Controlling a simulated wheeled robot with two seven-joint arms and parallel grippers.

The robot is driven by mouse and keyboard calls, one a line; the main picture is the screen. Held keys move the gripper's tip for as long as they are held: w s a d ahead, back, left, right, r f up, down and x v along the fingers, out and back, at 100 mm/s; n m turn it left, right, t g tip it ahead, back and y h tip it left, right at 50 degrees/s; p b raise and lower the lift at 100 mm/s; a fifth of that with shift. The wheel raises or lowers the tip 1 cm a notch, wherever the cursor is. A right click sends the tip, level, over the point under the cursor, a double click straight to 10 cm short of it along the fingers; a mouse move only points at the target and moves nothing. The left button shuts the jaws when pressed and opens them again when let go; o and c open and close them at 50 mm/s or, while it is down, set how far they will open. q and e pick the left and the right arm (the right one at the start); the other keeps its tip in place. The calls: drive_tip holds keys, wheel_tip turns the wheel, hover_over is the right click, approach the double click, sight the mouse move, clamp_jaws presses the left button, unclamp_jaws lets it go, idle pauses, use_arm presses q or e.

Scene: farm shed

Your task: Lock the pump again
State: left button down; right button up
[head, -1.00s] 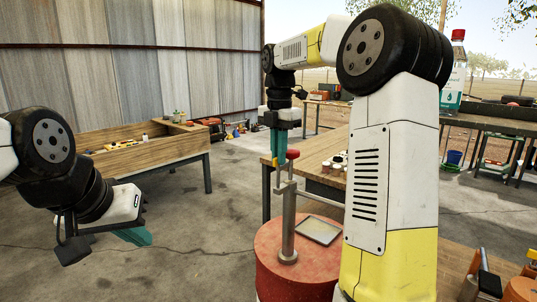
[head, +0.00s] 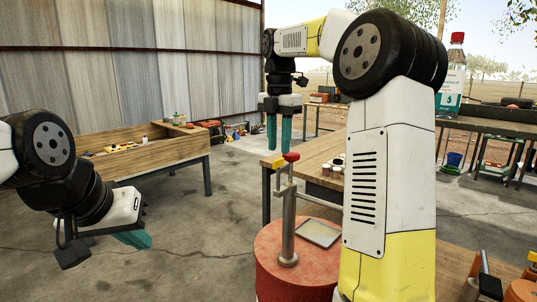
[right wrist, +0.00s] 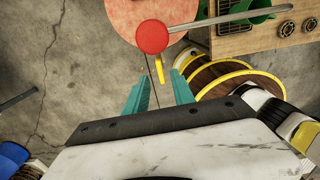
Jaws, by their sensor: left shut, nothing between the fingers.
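The pump (head: 289,225) stands upright on a red drum (head: 268,248) in the head view. Its red knob (head: 291,157) is at the top, and a small yellow piece (head: 268,161) shows just left of it. The right wrist view also shows the red knob (right wrist: 152,37), the grey handle bar (right wrist: 225,19) and the yellow piece (right wrist: 160,70). My right gripper (head: 279,150) is above the pump top with its teal fingers apart and nothing gripped. In the wrist view its fingers (right wrist: 160,98) are apart, short of the yellow piece. My left gripper (head: 135,239) is shut and empty, away from the pump.
A flat tray (head: 318,232) lies on the drum top. A wooden table (head: 325,150) with small jars stands behind the pump. A wooden workbench (head: 150,156) is at the back left. A yellow-rimmed spool (right wrist: 215,78) is right of the drum in the wrist view. The floor between is clear.

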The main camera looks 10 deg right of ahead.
wheel_tip(320, 180, up, 4)
drive_tip(key=shift+f, duration=0.2)
drive_tip(key=shift+s+r, duration=0.1)
